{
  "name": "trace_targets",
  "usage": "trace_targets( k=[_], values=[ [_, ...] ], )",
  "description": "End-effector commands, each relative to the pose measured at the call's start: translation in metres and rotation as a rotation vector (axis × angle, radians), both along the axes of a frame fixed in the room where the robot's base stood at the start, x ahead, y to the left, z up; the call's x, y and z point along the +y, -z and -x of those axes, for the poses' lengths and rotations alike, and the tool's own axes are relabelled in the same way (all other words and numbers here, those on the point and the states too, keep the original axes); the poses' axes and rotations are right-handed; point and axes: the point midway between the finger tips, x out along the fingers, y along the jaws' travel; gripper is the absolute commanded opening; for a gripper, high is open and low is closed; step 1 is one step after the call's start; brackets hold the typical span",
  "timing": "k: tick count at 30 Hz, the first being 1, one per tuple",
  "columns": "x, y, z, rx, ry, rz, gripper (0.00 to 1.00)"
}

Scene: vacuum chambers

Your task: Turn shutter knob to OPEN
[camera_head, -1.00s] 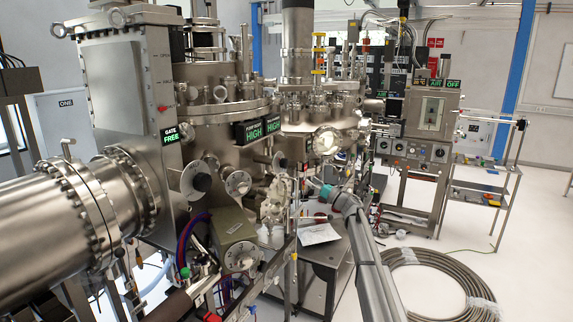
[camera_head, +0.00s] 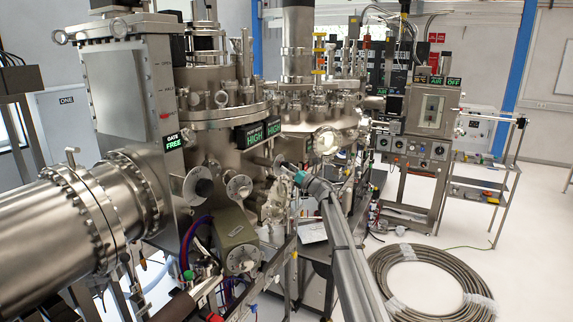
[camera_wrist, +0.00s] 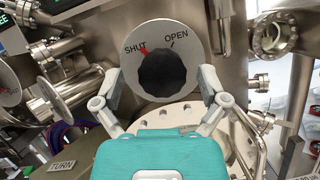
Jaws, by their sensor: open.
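The shutter knob (camera_wrist: 163,73) is black and sits on a round grey dial plate (camera_wrist: 190,40) marked SHUT and OPEN in the wrist view. A red mark at the knob's upper left points at SHUT. My gripper (camera_wrist: 160,84) is open, with one finger at each lower side of the knob in the picture. Nothing is held, and I cannot tell whether the fingers touch the knob. In the head view my gripper (camera_head: 285,168) is small, close to the chamber's front. I cannot make out the knob there.
A bolted flange (camera_wrist: 180,118) lies just below the dial. Metal pipework (camera_wrist: 275,30) stands at the right, and another port (camera_wrist: 62,88) sticks out at the left. In the head view, a coiled hose (camera_head: 385,275) lies on the floor to the right of my arm.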

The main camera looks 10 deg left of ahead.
Motion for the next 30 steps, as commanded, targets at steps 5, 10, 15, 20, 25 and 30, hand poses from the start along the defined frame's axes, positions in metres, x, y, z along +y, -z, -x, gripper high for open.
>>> trace_targets(
  k=[5,10,15,20,25,30],
  values=[
    [0.0101,-0.0049,-0.0049,0.000,0.000,0.000,0.93],
    [0.0117,-0.0050,-0.0055,0.000,0.001,0.000,0.93],
    [0.0115,-0.0048,-0.0054,0.000,0.001,0.000,0.93],
    [0.0113,-0.0048,-0.0054,0.000,0.001,0.000,0.69],
    [0.0113,-0.0048,-0.0053,0.000,0.000,0.000,0.37],
    [0.0022,-0.0049,-0.0041,0.000,-0.001,0.000,0.11]
  ],
)
